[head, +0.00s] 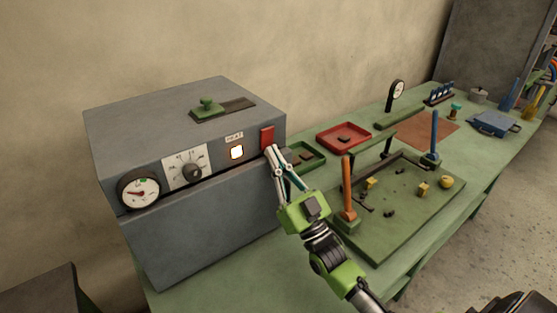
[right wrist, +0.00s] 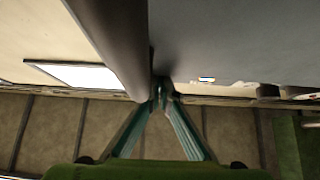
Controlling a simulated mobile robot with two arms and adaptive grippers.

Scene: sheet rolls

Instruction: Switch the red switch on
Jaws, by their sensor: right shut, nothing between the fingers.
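The red switch (head: 267,138) is a small red block on the front upper right edge of a grey box (head: 190,240). In the right wrist view the closed fingertips (right wrist: 161,92) are close to grey surfaces, and the switch cannot be made out. My left gripper is not in view.
The box front also has a dial knob (head: 193,172) and a round gauge (head: 139,189); a green slider (head: 207,105) is on top. On the green bench are a red tray (head: 343,137) and a green board (head: 385,240) with orange and blue posts, right of my arm.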

